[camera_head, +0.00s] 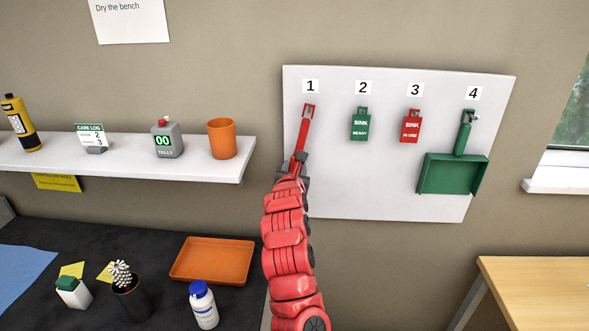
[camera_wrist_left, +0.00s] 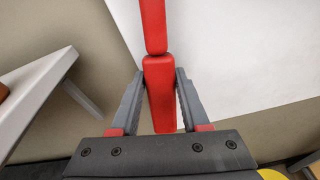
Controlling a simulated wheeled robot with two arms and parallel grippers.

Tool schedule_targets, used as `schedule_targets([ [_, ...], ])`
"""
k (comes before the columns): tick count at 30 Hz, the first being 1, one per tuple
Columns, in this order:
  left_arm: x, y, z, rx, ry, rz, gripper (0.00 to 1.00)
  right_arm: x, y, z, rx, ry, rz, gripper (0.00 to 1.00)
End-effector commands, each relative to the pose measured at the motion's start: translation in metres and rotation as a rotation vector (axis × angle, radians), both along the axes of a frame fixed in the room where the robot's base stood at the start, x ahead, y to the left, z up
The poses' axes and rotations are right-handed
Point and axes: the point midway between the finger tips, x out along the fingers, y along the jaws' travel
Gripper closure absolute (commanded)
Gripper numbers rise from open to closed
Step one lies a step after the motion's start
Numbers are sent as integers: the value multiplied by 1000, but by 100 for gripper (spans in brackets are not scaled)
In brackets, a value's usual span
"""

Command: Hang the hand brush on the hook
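The red hand brush (camera_head: 304,132) is upright and slightly tilted in front of the white board, below the number 1 label (camera_head: 311,86). Its looped top end is just under that label. I cannot tell whether the loop is on a hook, as no separate hook shows there. My left gripper (camera_head: 292,172) is at the brush's lower end. In the left wrist view its fingers (camera_wrist_left: 159,82) lie against both sides of the red brush (camera_wrist_left: 159,92), so it is shut on it. The bristles are not visible. My right gripper is out of view.
The board (camera_head: 390,180) also carries a green tag (camera_head: 361,125), a red tag (camera_head: 411,127) and a green dustpan (camera_head: 452,175) under number 4. A shelf (camera_head: 215,172) with an orange cup (camera_head: 222,138) is at left. An orange tray (camera_head: 212,260) lies on the dark bench below.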

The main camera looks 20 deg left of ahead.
Motion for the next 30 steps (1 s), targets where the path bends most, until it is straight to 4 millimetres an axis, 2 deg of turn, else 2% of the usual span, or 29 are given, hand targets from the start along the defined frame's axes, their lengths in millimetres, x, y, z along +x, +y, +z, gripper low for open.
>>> schedule_targets([
  [1, 0, 0, 0, 0, 0, 0, 44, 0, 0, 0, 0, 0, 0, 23],
  [4, 0, 0, 0, 0, 0, 0, 26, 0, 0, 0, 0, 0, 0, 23],
  [5, 0, 0, 0, 0, 0, 0, 23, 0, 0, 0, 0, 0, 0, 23],
  [14, 0, 0, 0, 0, 0, 0, 23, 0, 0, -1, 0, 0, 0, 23],
  [19, -9, -5, 1, 1, 0, -2, 23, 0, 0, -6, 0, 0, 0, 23],
  [30, -65, -21, 13, 0, -6, -2, 23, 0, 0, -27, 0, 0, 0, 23],
])
